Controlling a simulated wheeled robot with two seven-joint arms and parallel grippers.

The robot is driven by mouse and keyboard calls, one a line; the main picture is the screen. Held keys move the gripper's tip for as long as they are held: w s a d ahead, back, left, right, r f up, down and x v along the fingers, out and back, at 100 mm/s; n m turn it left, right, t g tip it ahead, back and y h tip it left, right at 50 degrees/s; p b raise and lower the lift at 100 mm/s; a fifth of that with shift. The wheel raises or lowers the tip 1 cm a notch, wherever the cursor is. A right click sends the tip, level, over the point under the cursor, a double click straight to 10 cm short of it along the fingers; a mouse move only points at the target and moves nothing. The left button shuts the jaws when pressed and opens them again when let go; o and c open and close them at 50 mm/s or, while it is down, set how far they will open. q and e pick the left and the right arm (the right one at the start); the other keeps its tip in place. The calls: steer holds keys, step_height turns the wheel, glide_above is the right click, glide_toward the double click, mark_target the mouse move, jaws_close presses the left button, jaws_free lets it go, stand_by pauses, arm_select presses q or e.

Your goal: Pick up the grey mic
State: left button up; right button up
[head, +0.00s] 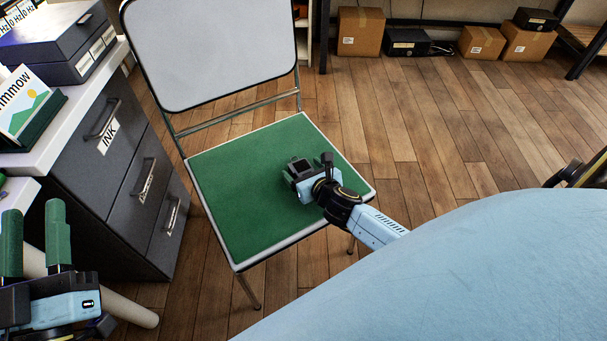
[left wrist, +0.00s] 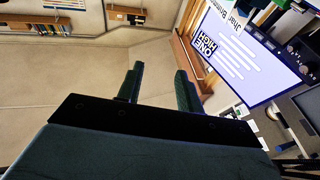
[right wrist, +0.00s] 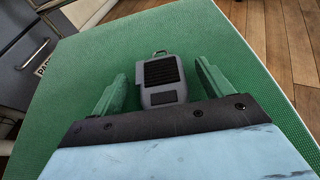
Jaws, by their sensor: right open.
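The grey mic (right wrist: 163,82), with a black slotted face and a small metal loop at its far end, lies on the green seat of a chair (right wrist: 65,95). In the right wrist view it sits between the two green fingers of my right gripper (right wrist: 160,70), which is open with a gap on each side of it. In the head view the mic (head: 299,165) shows at the tip of my right gripper (head: 302,172), over the right part of the seat. My left gripper (head: 34,208) is open and empty at the lower left, away from the chair; its fingers also show in the left wrist view (left wrist: 158,70).
The chair has a white backrest (head: 215,50). A dark drawer cabinet (head: 125,180) stands left of it, with a white counter (head: 60,125). Cardboard boxes (head: 361,32) stand at the back wall. The wooden floor (head: 430,120) to the right is clear.

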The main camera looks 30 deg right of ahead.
steer(key=shift+w+f, duration=0.1)
steer(key=shift+w, duration=0.15)
steer(key=c, duration=1.1)
